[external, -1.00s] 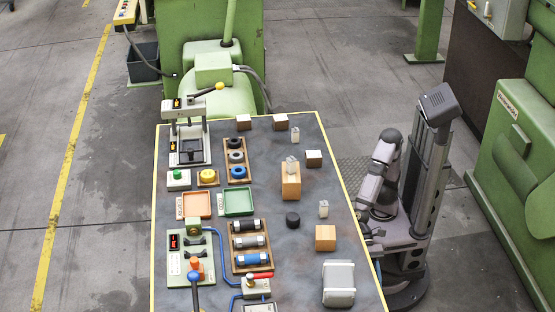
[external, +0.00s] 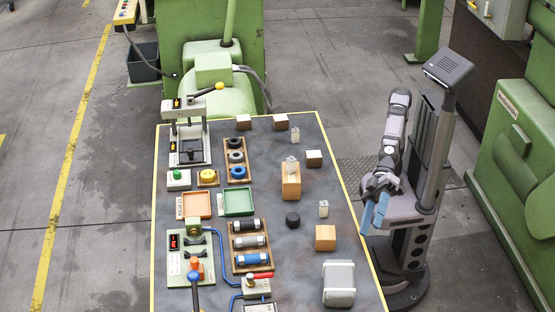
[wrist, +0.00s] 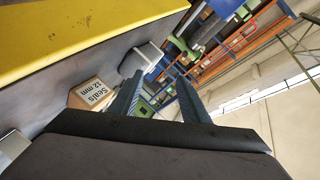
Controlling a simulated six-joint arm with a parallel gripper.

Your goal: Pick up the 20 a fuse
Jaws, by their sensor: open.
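Small pale upright pieces that could be fuses stand on the right half of the table: one at the back (external: 295,135), one on a tan box (external: 291,166), and one farther forward (external: 323,209). No rating can be read, so I cannot tell which is the 20 A fuse. My gripper (external: 372,218) has blue fingers, open and empty, beside the table's right edge and apart from these pieces. In the wrist view the two dark fingers (wrist: 160,85) are spread, with no fuse clearly seen between them.
The table (external: 300,265) has a yellow edge. A tan box (external: 325,238), a grey case (external: 339,284) and a black puck (external: 293,220) stand near its right side. A "Seals 12 mm" box (wrist: 91,95) shows in the wrist view. Trays and fixtures fill the left half.

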